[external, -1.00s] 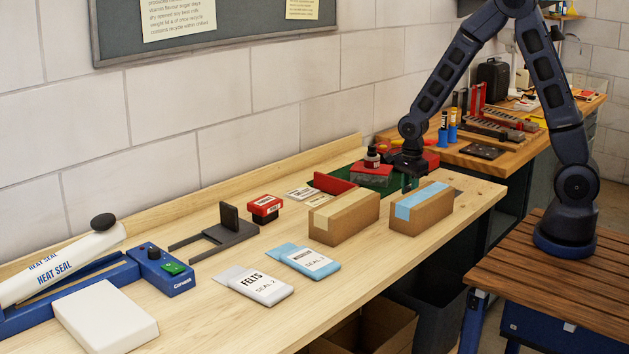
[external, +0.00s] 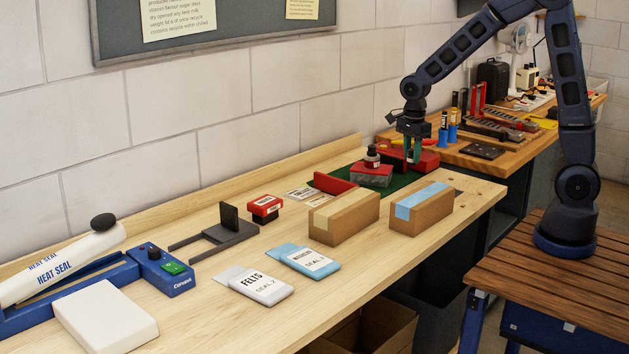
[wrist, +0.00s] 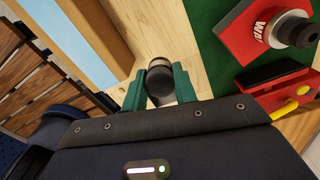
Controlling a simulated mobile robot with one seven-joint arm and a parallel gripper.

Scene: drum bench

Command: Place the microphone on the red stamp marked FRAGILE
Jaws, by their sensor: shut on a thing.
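My gripper (external: 413,157) is above the far end of the bench, beyond the cardboard boxes. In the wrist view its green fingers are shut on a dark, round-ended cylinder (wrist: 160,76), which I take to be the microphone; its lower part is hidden. A red stamp with a dark base and a label too small to read (external: 266,206) sits near the middle of the bench. Another red stamp with a black knob (external: 371,171) stands on the green mat, left of my gripper; its lettering in the wrist view (wrist: 242,32) begins "WA".
Two cardboard boxes (external: 344,221) (external: 421,212) stand at the front right. Packets (external: 307,261), a dark metal stand (external: 222,237) and a blue heat sealer (external: 160,270) lie farther left. A red piece with a yellow part (wrist: 272,88) is beside the mat.

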